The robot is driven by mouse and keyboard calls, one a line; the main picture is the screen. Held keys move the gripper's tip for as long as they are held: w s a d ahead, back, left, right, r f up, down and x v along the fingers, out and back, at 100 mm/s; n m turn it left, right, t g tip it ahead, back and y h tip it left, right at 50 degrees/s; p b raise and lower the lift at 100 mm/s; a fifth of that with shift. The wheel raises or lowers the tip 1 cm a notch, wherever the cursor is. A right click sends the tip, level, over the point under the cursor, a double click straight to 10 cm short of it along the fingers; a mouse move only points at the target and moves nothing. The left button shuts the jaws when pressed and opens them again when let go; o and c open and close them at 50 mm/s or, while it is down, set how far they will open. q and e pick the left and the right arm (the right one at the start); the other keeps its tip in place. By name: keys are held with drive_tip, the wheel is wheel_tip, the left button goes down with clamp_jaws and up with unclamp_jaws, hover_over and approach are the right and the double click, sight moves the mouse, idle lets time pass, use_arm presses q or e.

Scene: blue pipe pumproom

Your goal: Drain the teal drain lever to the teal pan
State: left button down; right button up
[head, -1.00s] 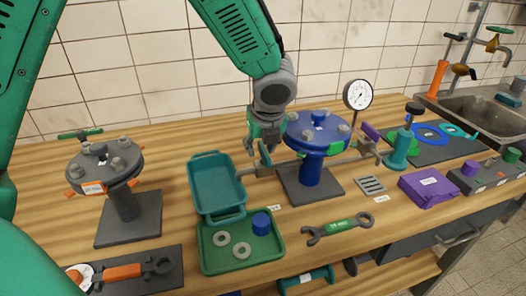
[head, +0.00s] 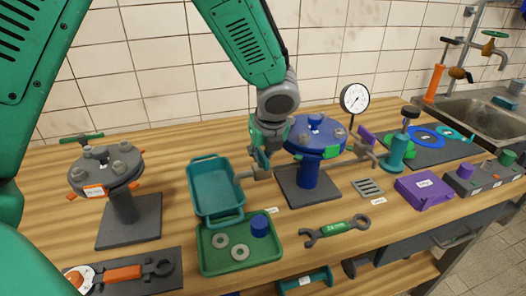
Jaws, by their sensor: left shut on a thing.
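The teal pan (head: 216,183) lies on the wooden bench, left of the blue flanged pipe stand (head: 308,172). A grey drain spout (head: 249,174) reaches left from the stand, its end near the pan's right rim. My left gripper (head: 262,168) is at this spout, just left of the blue flange, with its fingers pointing down. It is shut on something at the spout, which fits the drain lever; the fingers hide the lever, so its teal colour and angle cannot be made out. No liquid is visible in the pan. My right gripper is not in view.
A green tray (head: 238,268) with grey washers and a blue cylinder sits in front of the pan. A grey flanged stand (head: 122,215) is at left. A pressure gauge (head: 354,99) rises behind the blue stand. A wrench (head: 336,230) lies in front.

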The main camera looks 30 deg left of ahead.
use_arm(q)
drive_tip(key=n+g+p, duration=0.1)
drive_tip(key=n+p, duration=0.1)
drive_tip(key=p, duration=0.1)
drive_tip(key=n+p, duration=0.3)
drive_tip(key=n+g+y+p, duration=0.1)
drive_tip(key=n+p, duration=0.1)
drive_tip(key=p, duration=0.1)
drive_tip(key=shift+w+a+r+g, duration=0.1)
drive_tip(key=shift+w+r+g, duration=0.15)
drive_tip(key=shift+g, duration=0.05)
drive_tip(key=shift+n+p, duration=0.3)
drive_tip(key=shift+n, duration=0.4)
drive_tip(key=shift+n+g+p, duration=0.55)
drive_tip(key=shift+n+g, duration=0.05)
drive_tip(key=shift+n, duration=0.3)
drive_tip(key=n+g+p, duration=0.1)
drive_tip(key=n, duration=0.1)
drive_tip(key=shift+f+n, duration=0.15)
drive_tip(key=shift+n, duration=0.15)
drive_tip(key=n+g+h+p, duration=0.1)
drive_tip(key=n, duration=0.3)
drive_tip(key=shift+f, duration=0.1)
drive_tip(key=shift+n+h, duration=0.3)
drive_tip(key=shift+n, duration=0.1)
drive_tip(key=shift+s+f+g, duration=0.1)
drive_tip(key=shift+s+g, duration=0.05)
drive_tip(key=shift+g, duration=0.15)
